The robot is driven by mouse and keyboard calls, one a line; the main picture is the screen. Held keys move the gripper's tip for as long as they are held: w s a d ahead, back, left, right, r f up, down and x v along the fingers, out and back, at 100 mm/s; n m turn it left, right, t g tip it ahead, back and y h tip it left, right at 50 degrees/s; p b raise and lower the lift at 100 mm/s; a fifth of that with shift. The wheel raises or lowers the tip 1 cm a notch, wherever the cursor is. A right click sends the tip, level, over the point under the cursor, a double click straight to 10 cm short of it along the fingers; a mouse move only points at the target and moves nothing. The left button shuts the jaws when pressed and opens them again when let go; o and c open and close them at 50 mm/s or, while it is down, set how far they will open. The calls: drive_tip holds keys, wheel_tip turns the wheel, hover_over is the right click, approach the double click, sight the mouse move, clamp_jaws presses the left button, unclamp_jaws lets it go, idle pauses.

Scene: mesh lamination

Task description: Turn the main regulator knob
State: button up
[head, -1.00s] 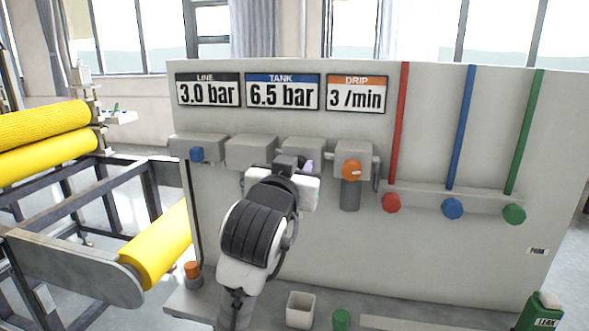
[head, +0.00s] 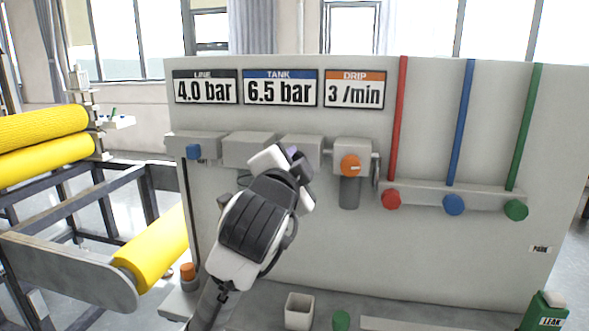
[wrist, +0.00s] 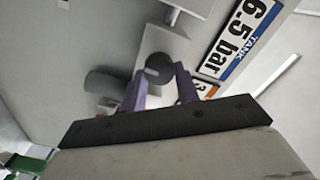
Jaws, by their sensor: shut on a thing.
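My gripper (wrist: 161,78) has its two purple fingers on either side of a dark grey round knob (wrist: 158,67) in the wrist view, shut on it. The knob sits on a grey block on the panel; I take it as the main regulator knob. In the head view my gripper (head: 290,158) is tilted in front of the block row and hides the knob. The LINE display (head: 205,89) reads 4.0 bar. The TANK display (head: 281,89) reads 6.5 bar. The DRIP display (head: 354,91) reads 3 /min.
A blue knob (head: 193,151) is left of my gripper and an orange knob (head: 350,165) close on its right. Red, blue and green pipes with round valves stand farther right. A white cup (head: 299,312) and a green LEAK bottle (head: 543,314) are below.

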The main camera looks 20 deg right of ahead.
drive_tip(key=shift+f+m+b, duration=0.1)
drive_tip(key=shift+m+b, duration=0.25)
drive_tip(key=shift+m, duration=0.85)
drive_tip(key=o, duration=1)
drive_tip(key=shift+s, duration=0.15)
drive_tip(key=b+v, duration=0.2)
drive_tip(key=v, duration=1.1)
drive_tip(key=shift+s+a+b, duration=0.25)
drive_tip(key=shift+b, duration=0.1)
